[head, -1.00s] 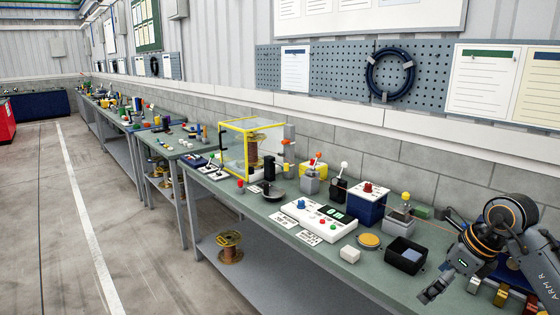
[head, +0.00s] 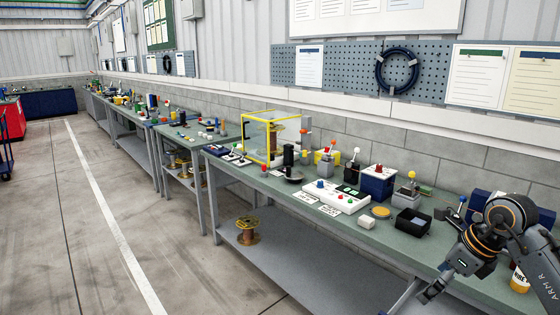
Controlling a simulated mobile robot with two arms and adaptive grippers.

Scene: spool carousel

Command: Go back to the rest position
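My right gripper (head: 437,288) hangs at the lower right, in front of the near end of the workbench. Only its dark finger part shows below the wrist, so I cannot tell whether it is open or shut. I see nothing held in it. My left gripper is not in view. The yellow-framed clear enclosure (head: 271,116) stands on the bench, with a brown spool partly visible inside. A white control box (head: 335,196) with coloured buttons sits in front of it.
The green-topped bench (head: 340,226) runs along the wall. A spool (head: 247,230) stands on the lower shelf. The floor (head: 110,230) to the left is clear.

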